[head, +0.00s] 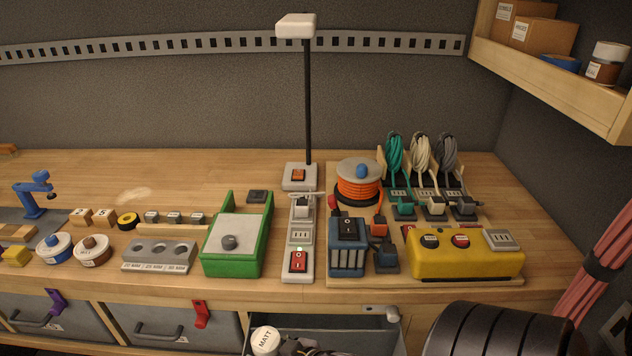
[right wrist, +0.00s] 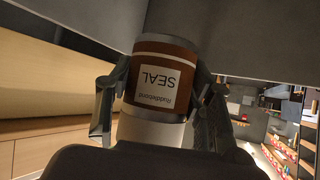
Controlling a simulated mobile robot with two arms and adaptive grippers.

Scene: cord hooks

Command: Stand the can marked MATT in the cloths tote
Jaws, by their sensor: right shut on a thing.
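A round white lid marked MATT (head: 265,341) shows at the bottom of the head view, at the left end of an open grey drawer (head: 335,322). The body below the lid is hidden. My right gripper (right wrist: 163,100) is shut around a can with a brown label reading SEAL (right wrist: 158,82), seen in the right wrist view. The label is upside down there. My left gripper is in neither view. I cannot make out a cloths tote.
The bench above holds a green box (head: 238,240), an orange cord reel (head: 358,183) and a yellow box (head: 465,258). A wooden shelf (head: 560,75) at upper right holds cartons and a brown-and-white can (head: 604,68).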

